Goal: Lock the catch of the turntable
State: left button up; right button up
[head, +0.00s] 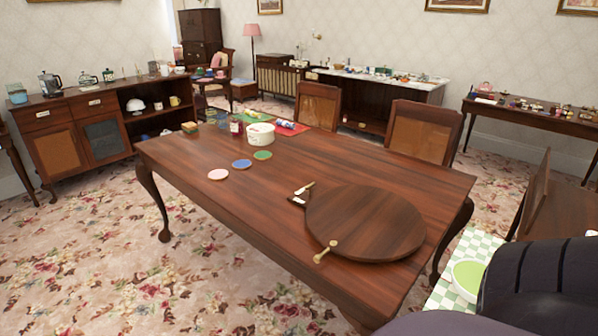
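The turntable (365,222) is a round dark wooden disc lying flat on the near right part of the wooden dining table (200,160). A brass piece (325,252) with a knobbed end sticks out at its near left edge. A second pale, handle-like piece (304,188) stands at its far left edge, by a small dark block with a white patch. I cannot tell from this view which piece is the catch or whether it is engaged. Neither of my grippers is in view.
Coasters (242,163), a white pot (261,134) and a dark red jar (237,127) occupy the table's far left end. Chairs (423,132) line its far side. A bowl (467,277) on checked cloth sits right.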

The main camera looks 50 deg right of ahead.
aim_at(308, 188)
jog(key=i+l, duration=0.15)
jog(key=i, duration=0.45)
jog(key=i+l, duration=0.15)
jog(key=i, duration=0.45)
jog(key=i+z, duration=0.15)
jog(key=i, duration=0.4)
jog(key=i+j+z, duration=0.15)
jog(key=i, duration=0.4)
jog(key=z, duration=1.4)
